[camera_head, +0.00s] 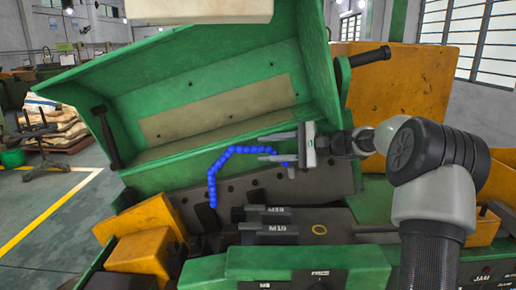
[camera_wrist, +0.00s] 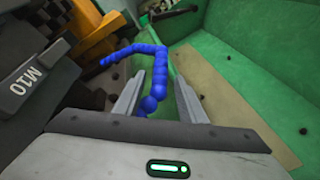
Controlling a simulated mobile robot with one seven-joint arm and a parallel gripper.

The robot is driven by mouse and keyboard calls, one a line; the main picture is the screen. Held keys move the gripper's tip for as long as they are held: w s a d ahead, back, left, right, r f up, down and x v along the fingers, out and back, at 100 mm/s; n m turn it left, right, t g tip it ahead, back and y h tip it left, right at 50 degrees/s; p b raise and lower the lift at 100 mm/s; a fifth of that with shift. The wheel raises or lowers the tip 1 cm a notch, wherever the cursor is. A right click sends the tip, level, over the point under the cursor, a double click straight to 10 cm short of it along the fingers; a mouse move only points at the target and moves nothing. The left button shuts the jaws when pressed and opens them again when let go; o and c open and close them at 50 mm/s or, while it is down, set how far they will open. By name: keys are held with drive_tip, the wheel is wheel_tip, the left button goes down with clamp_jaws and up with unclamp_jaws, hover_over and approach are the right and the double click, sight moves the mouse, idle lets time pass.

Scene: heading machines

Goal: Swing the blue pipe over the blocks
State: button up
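The blue pipe (camera_head: 225,158) is a beaded, bent hose. An M10 block (camera_wrist: 27,88) shows at the left of the wrist view.
A green machine cover (camera_head: 190,80) stands open behind the pipe, with a tan panel inside. Yellow blocks (camera_head: 140,250) sit front left. A green block (camera_head: 305,262) is in front of the dark blocks. A black-handled lever (camera_head: 370,57) is at upper right.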

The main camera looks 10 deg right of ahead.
sight(258, 149)
drive_tip(key=shift+x, duration=1.7)
clamp_jaws()
